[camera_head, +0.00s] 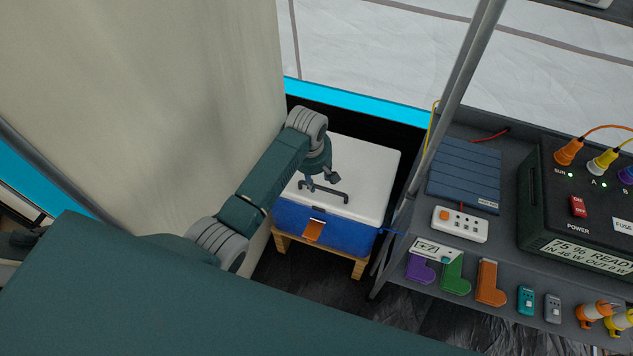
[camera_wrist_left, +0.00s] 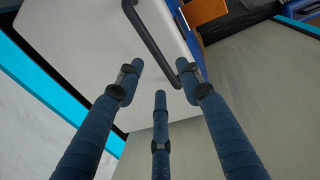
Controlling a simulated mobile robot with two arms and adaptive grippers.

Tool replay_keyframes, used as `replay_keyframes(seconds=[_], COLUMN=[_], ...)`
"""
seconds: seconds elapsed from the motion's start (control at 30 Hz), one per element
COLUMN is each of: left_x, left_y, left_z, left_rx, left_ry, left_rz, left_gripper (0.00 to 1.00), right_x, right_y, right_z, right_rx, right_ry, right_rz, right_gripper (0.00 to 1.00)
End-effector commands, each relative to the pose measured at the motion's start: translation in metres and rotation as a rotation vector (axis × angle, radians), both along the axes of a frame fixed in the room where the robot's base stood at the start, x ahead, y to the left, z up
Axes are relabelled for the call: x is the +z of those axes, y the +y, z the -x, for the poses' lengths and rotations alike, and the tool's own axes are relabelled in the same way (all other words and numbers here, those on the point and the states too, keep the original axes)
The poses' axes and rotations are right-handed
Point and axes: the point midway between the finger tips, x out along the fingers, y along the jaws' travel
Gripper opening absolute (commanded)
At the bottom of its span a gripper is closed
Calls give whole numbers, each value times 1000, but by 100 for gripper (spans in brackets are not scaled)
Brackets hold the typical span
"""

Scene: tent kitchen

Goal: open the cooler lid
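The cooler (camera_head: 325,231) is a blue box with a white lid (camera_head: 372,172), a dark bar handle on the lid and an orange latch (camera_head: 315,231) on its front. The lid lies flat and closed. My left gripper (camera_head: 318,184) is above the lid, close to the handle (camera_head: 336,193). In the left wrist view my left gripper (camera_wrist_left: 158,85) has its fingers spread, with nothing between them. The handle (camera_wrist_left: 150,35) is just beyond the fingertips there, and the white lid (camera_wrist_left: 95,55) lies behind it. Whether a finger touches the handle is unclear. My right gripper is not in view.
The cooler stands on a low wooden stand (camera_head: 338,257). A grey metal shelf (camera_head: 408,258) with a black power box (camera_head: 575,205) and several small items is close on the right. A beige tent wall (camera_head: 190,90) is close on the left.

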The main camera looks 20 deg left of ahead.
Motion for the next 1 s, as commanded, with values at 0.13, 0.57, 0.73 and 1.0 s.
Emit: replay_keyframes(seconds=[0.13, 0.57, 0.73, 1.0], left_x=[-23, -36, -36, -36], left_y=[1, 0, 0, 0], left_z=[-4, -7, -7, -7], left_rx=[-1, -1, -1, -1], left_ry=[2, -1, -1, 0], left_rz=[-2, -1, -1, -1], left_gripper=[37, 37, 11, 0], right_x=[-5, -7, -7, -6], right_y=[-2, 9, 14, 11], right_z=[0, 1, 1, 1], right_rx=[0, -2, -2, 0], right_ry=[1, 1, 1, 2], right_rz=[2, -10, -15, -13], right_gripper=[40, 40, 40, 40])
